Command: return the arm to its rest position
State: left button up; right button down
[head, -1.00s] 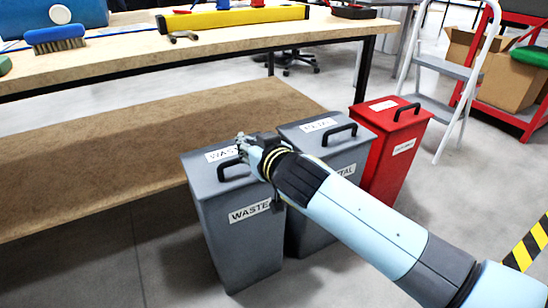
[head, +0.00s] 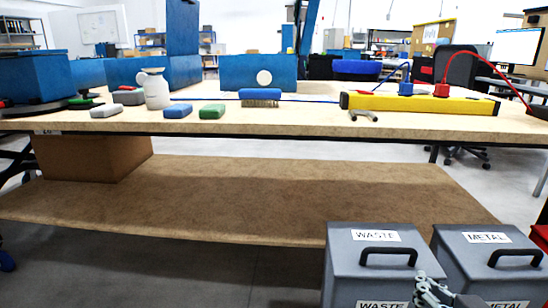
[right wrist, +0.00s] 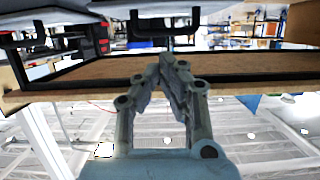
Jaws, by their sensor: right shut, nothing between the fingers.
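My right gripper (head: 428,292) shows at the lower right of the head view, in front of the gap between the grey waste bin (head: 345,262) and the grey metal bin (head: 455,258). Only its grey finger end is in view; the rest of that arm is cut off by the bottom edge. In the right wrist view the fingers (right wrist: 172,64) are together, with nothing between them. My left gripper is in neither view.
A workbench (head: 250,125) with a lower shelf (head: 250,190) spans the head view. A red bin (head: 540,236) is at the right edge. Floor left of the bins is clear.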

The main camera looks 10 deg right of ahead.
jog(key=s+d+f+g, duration=0.1)
jog(key=s+f+g, duration=0.3)
jog(key=s+f, duration=0.5)
jog(key=s+d+f+g, duration=0.25)
jog(key=s+f, duration=0.25)
jog(key=f, duration=0.8)
jog(key=s+a+f+n+g+y, duration=0.1)
jog(key=s+f+g, duration=0.2)
jog(key=s+f, duration=0.35)
jog(key=s+f+n+g+y, duration=0.1)
jog(key=s+f+g, duration=0.25)
jog(key=s, duration=0.65)
pick_arm(q)
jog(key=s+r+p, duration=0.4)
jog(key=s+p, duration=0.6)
jog(key=p, duration=0.3)
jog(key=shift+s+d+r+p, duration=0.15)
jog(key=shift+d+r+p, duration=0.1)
jog(key=shift+p, duration=0.1)
pick_arm(e)
jog(key=s+r, duration=0.4)
jog(key=s, duration=0.7)
jog(key=shift+s+a+r+n+g, duration=0.35)
jog(key=shift+a+r+n+g, duration=0.05)
jog(key=shift+a, duration=0.05)
